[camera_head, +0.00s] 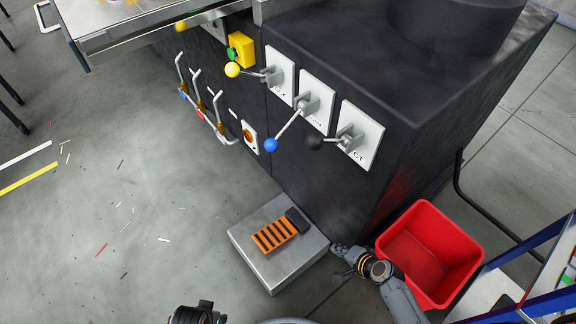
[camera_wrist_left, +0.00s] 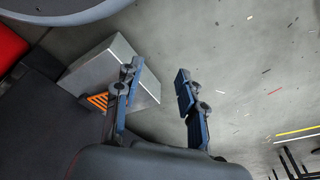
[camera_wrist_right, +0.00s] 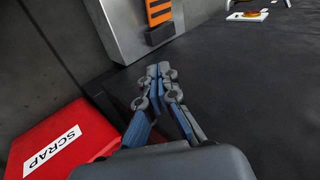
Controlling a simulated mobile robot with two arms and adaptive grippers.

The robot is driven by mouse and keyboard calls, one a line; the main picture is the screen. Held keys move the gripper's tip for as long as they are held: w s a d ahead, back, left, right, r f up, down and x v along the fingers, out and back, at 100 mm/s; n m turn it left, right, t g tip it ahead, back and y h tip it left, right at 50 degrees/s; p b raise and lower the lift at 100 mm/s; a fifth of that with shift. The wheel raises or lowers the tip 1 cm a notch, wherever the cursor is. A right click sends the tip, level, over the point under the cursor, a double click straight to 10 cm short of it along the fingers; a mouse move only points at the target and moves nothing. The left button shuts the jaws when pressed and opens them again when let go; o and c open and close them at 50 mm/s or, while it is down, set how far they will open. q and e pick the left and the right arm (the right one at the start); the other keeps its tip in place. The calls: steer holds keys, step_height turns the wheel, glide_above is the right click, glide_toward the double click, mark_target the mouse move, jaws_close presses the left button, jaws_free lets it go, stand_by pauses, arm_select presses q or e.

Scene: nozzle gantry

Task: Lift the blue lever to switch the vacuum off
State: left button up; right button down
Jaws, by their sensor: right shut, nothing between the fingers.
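The blue lever, with a blue ball knob (camera_head: 271,145) on a metal rod, sits on the middle of three white plates (camera_head: 317,92) on the dark cabinet. Its rod slants down and left from the pivot. The yellow-knobbed lever (camera_head: 233,69) and black-knobbed lever (camera_head: 315,142) on either side point left. My right gripper (camera_head: 341,260) is low, beside the metal box and well below the levers; its fingers meet in the right wrist view (camera_wrist_right: 159,70), empty. My left gripper (camera_wrist_left: 157,80) has its fingers apart and empty over the floor; only part of that arm shows in the head view.
A metal box (camera_head: 280,273) with an orange-striped pad (camera_head: 275,234) stands on the floor before the cabinet (camera_head: 400,100). A red scrap bin (camera_head: 456,243) stands right of my right gripper. Small pipe valves (camera_head: 200,95) line the cabinet's left side. Left floor is open, with scattered scraps.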

mark_target(286, 127)
steer(key=w+a+r+m+t+y+b, duration=0.3)
steer(key=w+r+b, duration=0.1)
steer(key=w+r, duration=0.5)
arm_select(q)
steer(key=w+r+t+b, duration=0.1)
steer(key=w+r+b, duration=0.2)
steer(key=r, duration=0.7)
steer(key=shift+w+d+r+b, duration=0.15)
steer(key=shift+w+b, duration=0.15)
steer(key=shift+b, duration=0.15)
arm_select(e)
steer(key=w+a+r+m+t+y, duration=0.1)
steer(key=r+y, duration=0.1)
steer(key=r, duration=0.6)
steer(key=w+a+r+m+t+y, duration=0.1)
steer(key=w+r+t+y, duration=0.1)
steer(key=r, duration=0.6)
steer(key=shift+w+r+y, duration=0.15)
steer(key=shift+y, duration=0.45)
arm_select(q)
steer(key=shift+d+f+p, duration=0.1)
steer(key=shift+f+p, duration=0.7)
steer(key=shift+f, duration=2)
arm_select(e)
steer(key=w+a+r, duration=0.2)
steer(key=w+a, duration=0.3)
steer(key=a, duration=0.4)
steer(key=shift+w+a+r, duration=0.25)
steer(key=shift+w+a, duration=0.05)
steer(key=shift+a, duration=0.1)
